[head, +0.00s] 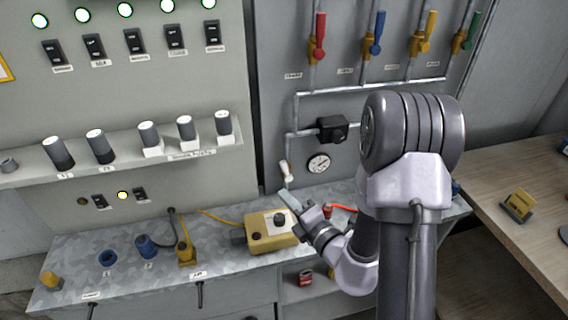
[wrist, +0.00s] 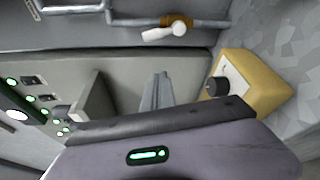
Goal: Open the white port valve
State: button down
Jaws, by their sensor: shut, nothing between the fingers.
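The white port valve (head: 286,171) is low on the grey wall panel, at the lower end of a thin pipe, just above the bench. In the wrist view its white handle (wrist: 164,33) shows at the top, with a brass body (wrist: 177,20) on the pipe. The handle lies roughly along the pipe, slightly tilted. My gripper (head: 288,198) is shut and empty, just below the valve in the head view and apart from it. Its fingers (wrist: 157,90) also show in the wrist view.
A yellow box (head: 271,231) with a black knob stands on the bench beside my gripper. A round gauge (head: 319,163) and a black fitting (head: 332,128) are right of and above the valve. Red, blue, yellow and green valves line the panel's top. A shelf (head: 110,158) juts out left.

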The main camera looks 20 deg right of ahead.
aim_at(286, 171)
jog(key=w+b, duration=0.2)
jog(key=w, duration=0.6)
jog(key=shift+w+d+r, duration=0.15)
jog(key=shift+w+r, duration=0.05)
jog(key=shift+w, duration=0.2)
